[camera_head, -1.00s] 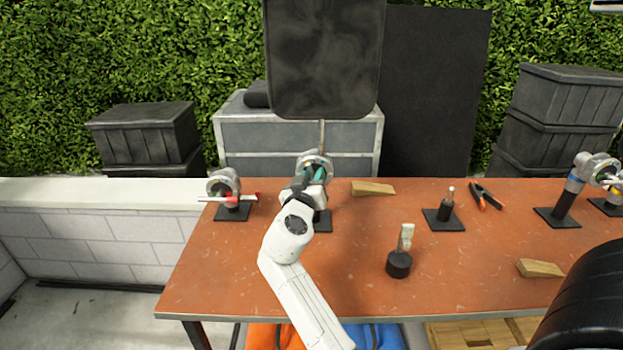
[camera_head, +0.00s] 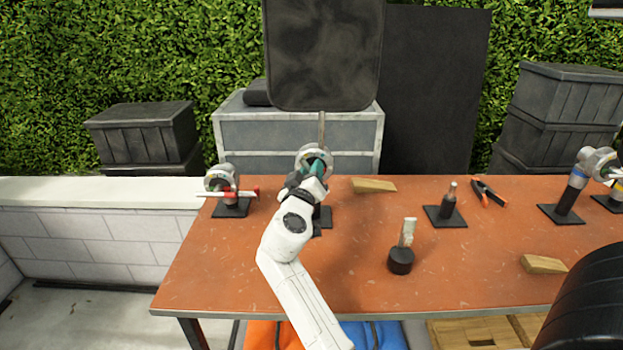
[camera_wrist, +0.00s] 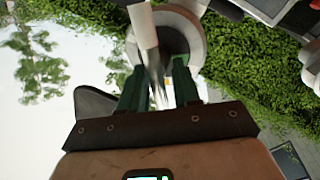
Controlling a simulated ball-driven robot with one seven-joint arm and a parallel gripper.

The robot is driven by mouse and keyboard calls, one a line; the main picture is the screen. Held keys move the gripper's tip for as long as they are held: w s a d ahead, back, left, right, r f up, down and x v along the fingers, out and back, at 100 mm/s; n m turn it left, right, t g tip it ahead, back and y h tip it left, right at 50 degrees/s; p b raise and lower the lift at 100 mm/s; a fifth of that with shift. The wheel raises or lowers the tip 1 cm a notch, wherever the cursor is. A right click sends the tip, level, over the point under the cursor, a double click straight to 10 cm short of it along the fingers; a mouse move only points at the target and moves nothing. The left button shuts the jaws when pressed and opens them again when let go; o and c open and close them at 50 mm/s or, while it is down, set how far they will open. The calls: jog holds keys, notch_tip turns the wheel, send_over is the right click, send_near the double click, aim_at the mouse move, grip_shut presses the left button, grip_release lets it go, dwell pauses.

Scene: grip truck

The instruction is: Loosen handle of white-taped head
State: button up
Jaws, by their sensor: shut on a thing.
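A round silver grip head (camera_head: 313,156) stands on a black base (camera_head: 322,218) at the back left of the table. A thin upright rod (camera_head: 321,130) runs from it up to a large dark panel (camera_head: 323,55). My gripper (camera_head: 317,170) is at the head's front and hides part of it. In the wrist view, my gripper's green fingers (camera_wrist: 160,82) are shut on the pale handle bar (camera_wrist: 147,38), in front of the head's grey disc (camera_wrist: 180,42). I cannot make out white tape on this head.
Another head with a red-tipped handle (camera_head: 222,183) stands to the left.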

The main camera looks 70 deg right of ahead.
jog(key=shift+w+a+f+n+t+h+b, duration=0.1)
jog(key=shift+f+n+t+h+b, duration=0.2)
jog(key=shift+n, duration=1.05)
jog(key=shift+w+a+f+n+t+y+b, duration=0.1)
jog(key=shift+n+t+b, duration=0.35)
jog(key=shift+n, duration=0.85)
jog(key=shift+w+f+n+t+h+b, duration=0.15)
jog(key=shift+n+b, duration=0.35)
jog(key=shift+n, duration=0.85)
jog(key=shift+f, duration=0.1)
jog(key=o, duration=0.8)
jog(key=shift+o, duration=1)
jog(key=shift+s, duration=0.1)
jog(key=b+v, duration=0.2)
jog(key=v, duration=0.8)
jog(key=shift+a, duration=0.35)
